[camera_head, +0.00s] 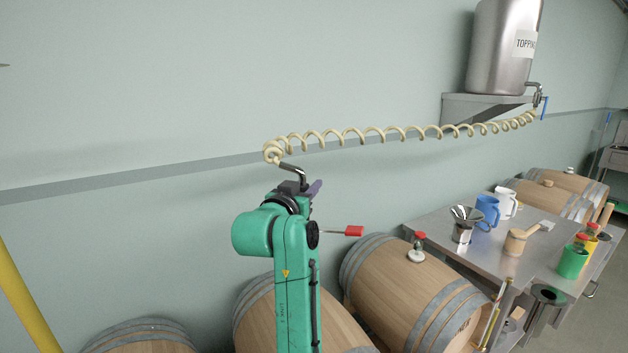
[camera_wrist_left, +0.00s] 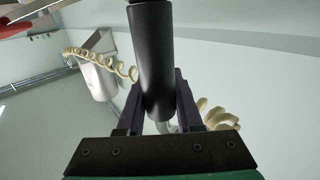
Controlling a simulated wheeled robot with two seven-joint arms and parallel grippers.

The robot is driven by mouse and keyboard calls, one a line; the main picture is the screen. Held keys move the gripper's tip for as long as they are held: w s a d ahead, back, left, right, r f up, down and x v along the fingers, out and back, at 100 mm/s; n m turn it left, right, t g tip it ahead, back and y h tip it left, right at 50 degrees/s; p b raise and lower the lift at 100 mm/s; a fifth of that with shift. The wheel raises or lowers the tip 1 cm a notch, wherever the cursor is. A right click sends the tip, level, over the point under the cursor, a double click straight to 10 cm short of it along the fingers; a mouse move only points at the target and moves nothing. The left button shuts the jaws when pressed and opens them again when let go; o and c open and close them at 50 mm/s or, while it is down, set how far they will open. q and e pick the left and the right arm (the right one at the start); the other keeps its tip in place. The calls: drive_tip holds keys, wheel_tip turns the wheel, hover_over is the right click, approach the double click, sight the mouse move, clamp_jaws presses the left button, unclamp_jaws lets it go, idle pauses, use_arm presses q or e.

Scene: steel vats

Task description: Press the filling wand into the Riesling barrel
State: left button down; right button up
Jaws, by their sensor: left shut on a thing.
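My left gripper (camera_head: 304,187) is raised in front of the wall and shut on the filling wand. The wand's bent grey metal tube (camera_head: 294,171) rises from the jaws to a cream coiled hose (camera_head: 400,133). In the left wrist view its thick dark handle (camera_wrist_left: 155,65) sits between the two jaws (camera_wrist_left: 158,105). The wand's far end is out of sight. Several wooden barrels stand low along the wall. The barrel right of my arm (camera_head: 385,285) has a red-topped fitting (camera_head: 418,245) on top. Its end lettering is too small to read, so I cannot tell which barrel is Riesling. My right gripper is not in view.
The hose runs to a steel topping tank (camera_head: 503,45) on a wall shelf (camera_head: 470,108). A steel table (camera_head: 440,227) at right holds jugs, a funnel and a mallet. A red piece on a thin rod (camera_head: 353,231) shows beside my arm.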

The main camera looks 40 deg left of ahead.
use_arm(q)
drive_tip(key=shift+s+d+r, duration=0.25)
drive_tip(key=shift+s+r, duration=0.1)
drive_tip(key=shift+s, duration=0.2)
drive_tip(key=shift+r, duration=0.1)
drive_tip(key=shift+f+b, duration=2.05)
drive_tip(key=shift+f, duration=1.05)
drive_tip(key=shift+r, duration=0.2)
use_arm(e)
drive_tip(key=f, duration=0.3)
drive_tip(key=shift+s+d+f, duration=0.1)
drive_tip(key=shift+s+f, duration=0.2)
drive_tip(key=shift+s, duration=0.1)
use_arm(q)
drive_tip(key=shift+r+p, duration=0.1)
drive_tip(key=shift+p, duration=0.25)
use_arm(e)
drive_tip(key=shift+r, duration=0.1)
